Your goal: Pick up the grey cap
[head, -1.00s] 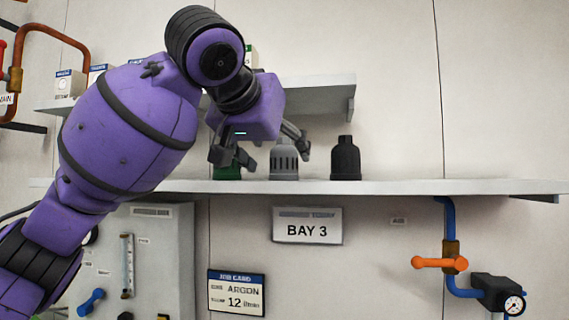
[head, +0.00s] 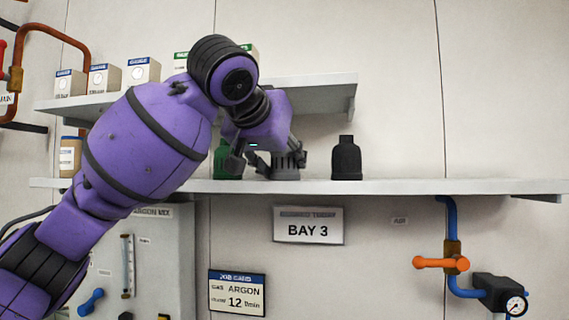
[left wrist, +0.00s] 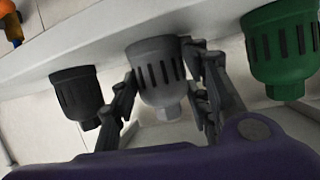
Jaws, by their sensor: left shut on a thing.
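The grey cap (head: 285,170) stands on the lower shelf, partly hidden behind my left gripper in the head view. It has dark slots around its side. My left gripper (head: 270,163) is around the cap, with one finger on each side. In the left wrist view the gripper (left wrist: 163,95) is shut on the grey cap (left wrist: 156,72). The cap still appears to be at the shelf surface. My right gripper is not in view.
A black cap (head: 346,160) stands to the right and a green cap (head: 221,160) close to the left on the lower shelf (head: 420,187). An upper shelf (head: 325,92) with several boxes hangs above. The lower shelf's right side is clear.

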